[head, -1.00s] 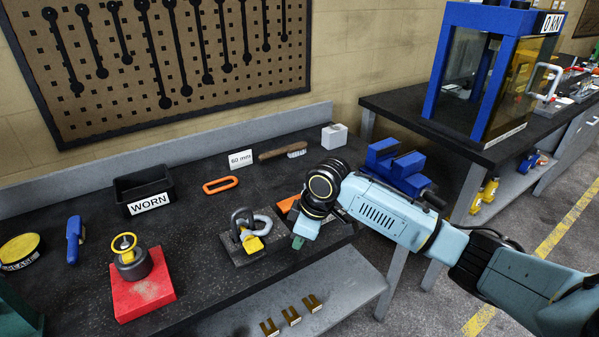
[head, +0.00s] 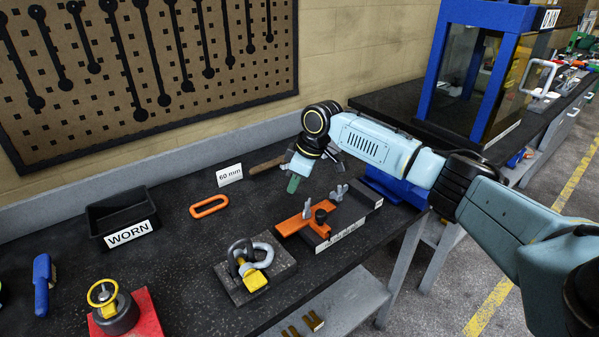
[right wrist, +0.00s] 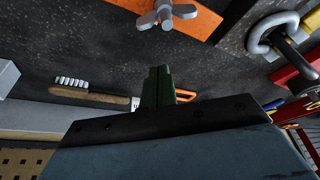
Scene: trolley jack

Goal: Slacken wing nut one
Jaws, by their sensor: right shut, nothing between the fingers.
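Two grey wing nuts, a left one (head: 307,209) and a right one (head: 338,192), stand on a dark fixture block (head: 352,213) with an orange plate (head: 293,224). I cannot tell which is wing nut one. A wing nut (right wrist: 167,13) also shows at the top of the right wrist view, over the orange plate (right wrist: 205,18). My right gripper (head: 293,184) is shut and empty, its green fingers apart from both nuts, above and behind the block. Its fingers (right wrist: 158,86) also show in the right wrist view. My left gripper is not in view.
A shackle (head: 262,246) on a dark plate sits in front of the fixture. An orange ring (head: 210,206), a 60 mm card (head: 229,175), a WORN bin (head: 122,220) and a brush (right wrist: 95,92) are nearby.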

